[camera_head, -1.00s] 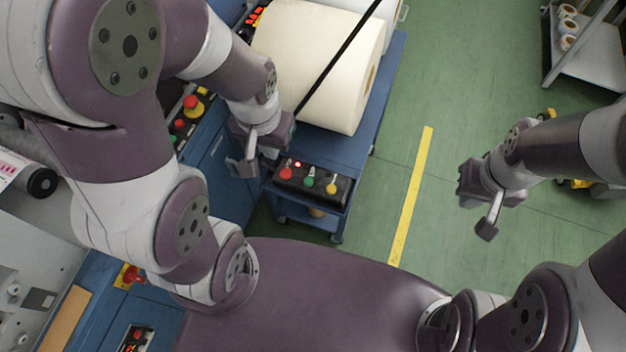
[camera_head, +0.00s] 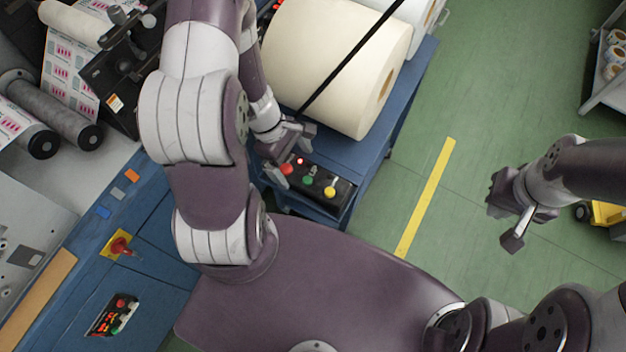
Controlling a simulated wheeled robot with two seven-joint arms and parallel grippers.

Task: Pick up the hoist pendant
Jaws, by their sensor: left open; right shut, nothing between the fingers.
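The hoist pendant (camera_head: 324,187) is a black box with red, green and yellow buttons and a small lit red lamp. It lies at the near end of the blue cart (camera_head: 376,150). My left gripper (camera_head: 288,146) is open at the pendant's upper left end, close to the lamp and red button. It hides part of that end, and I cannot tell whether it touches. My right gripper (camera_head: 510,232) is shut and empty, out over the green floor on the right.
A large cream roll (camera_head: 335,65) sits on the cart just beyond the pendant, with a black cable (camera_head: 350,55) slanting across it. The blue machine (camera_head: 160,225) with control buttons is at left. Green floor with a yellow line (camera_head: 427,195) is clear between cart and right arm.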

